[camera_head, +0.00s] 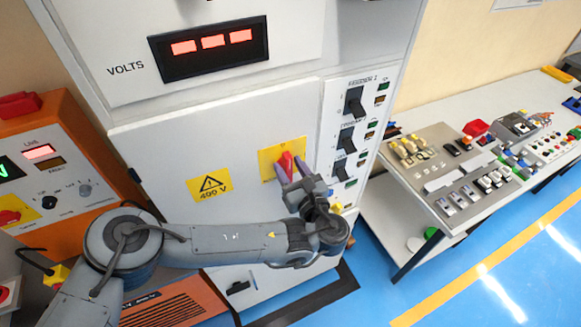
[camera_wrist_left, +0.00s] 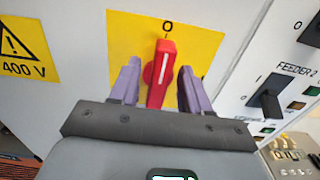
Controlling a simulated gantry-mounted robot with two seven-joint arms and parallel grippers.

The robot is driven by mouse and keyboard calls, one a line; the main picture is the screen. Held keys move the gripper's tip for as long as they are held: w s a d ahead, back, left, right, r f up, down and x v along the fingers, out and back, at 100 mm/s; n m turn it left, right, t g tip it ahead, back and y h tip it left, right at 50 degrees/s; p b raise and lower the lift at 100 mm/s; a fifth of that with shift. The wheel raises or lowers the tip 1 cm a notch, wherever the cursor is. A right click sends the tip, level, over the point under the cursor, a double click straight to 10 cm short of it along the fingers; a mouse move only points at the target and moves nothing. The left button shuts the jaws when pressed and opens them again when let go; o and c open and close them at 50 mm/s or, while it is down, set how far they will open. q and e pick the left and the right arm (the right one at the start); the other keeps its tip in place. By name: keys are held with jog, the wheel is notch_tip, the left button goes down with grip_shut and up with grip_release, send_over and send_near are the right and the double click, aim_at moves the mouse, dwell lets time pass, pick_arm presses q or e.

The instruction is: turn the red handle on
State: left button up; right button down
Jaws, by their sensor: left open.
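The red handle (camera_head: 287,163) sits on a yellow plate (camera_head: 268,160) on the front of the grey cabinet. In the left wrist view the red handle (camera_wrist_left: 160,74) stands nearly upright, its white line pointing toward the "0" mark at the top of the yellow plate (camera_wrist_left: 208,45). My left gripper (camera_head: 290,170) is in front of the plate. In the left wrist view its two purple fingers (camera_wrist_left: 158,85) are open, one on each side of the handle, with visible gaps. The handle's lower end is hidden behind the gripper body. My right gripper is not in view.
Black feeder switches (camera_head: 347,138) are on the panel right of the handle. A 400 V warning label (camera_head: 209,185) is to its left. A lit volts display (camera_head: 210,48) is above. An orange unit (camera_head: 50,175) stands left; a table with parts (camera_head: 440,200) stands right.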

pick_arm(q)
jog(key=shift+c, duration=0.2)
grip_shut()
dwell(0.3)
